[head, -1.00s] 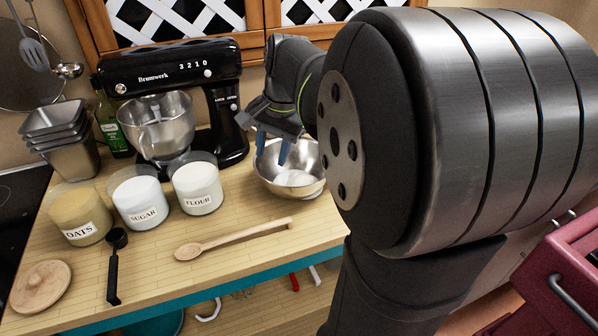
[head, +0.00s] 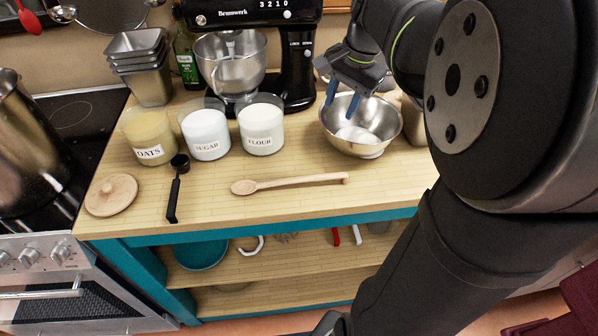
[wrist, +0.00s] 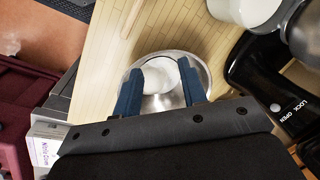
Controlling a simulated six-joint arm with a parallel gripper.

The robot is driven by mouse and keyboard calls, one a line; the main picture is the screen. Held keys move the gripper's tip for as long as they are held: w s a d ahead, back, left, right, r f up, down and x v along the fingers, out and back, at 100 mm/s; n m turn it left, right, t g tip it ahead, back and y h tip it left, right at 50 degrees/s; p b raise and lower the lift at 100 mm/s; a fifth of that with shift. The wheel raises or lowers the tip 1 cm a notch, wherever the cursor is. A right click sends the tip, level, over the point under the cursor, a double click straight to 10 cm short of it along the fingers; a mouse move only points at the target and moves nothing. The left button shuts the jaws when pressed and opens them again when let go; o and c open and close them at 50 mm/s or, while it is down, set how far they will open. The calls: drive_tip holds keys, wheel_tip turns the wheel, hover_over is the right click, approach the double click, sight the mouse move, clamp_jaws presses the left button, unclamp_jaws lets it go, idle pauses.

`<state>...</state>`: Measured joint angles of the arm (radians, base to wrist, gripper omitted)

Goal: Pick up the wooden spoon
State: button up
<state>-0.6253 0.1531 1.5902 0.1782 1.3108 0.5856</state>
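The wooden spoon (head: 290,182) lies flat on the wooden counter (head: 400,185), in front of the sugar and flour jars, with its bowl to the left and its handle to the right. My gripper (head: 343,102) is above the metal mixing bowl (head: 384,118), behind and to the right of the spoon. In the wrist view my gripper (wrist: 160,88) has its two blue fingers apart with nothing between them, over the bowl.
Jars of oats (head: 150,135), sugar (head: 205,133) and flour (head: 262,128) stand behind the spoon. A black measuring scoop (head: 174,195) and a round wooden lid (head: 112,195) lie left of it. A black stand mixer (head: 298,60) stands behind. The counter right of the spoon is clear.

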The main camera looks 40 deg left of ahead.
drive_tip(key=shift+s, duration=0.1)
drive_tip(key=m+h, duration=0.2)
drive_tip(key=m, duration=0.7)
hover_over(325, 175)
drive_tip(key=f, duration=1.2)
drive_tip(key=shift+d+f, duration=0.2)
drive_tip(key=shift+f, duration=0.05)
drive_tip(key=shift+a+f, duration=0.2)
drive_tip(key=shift+f, duration=2.5)
clamp_jaws()
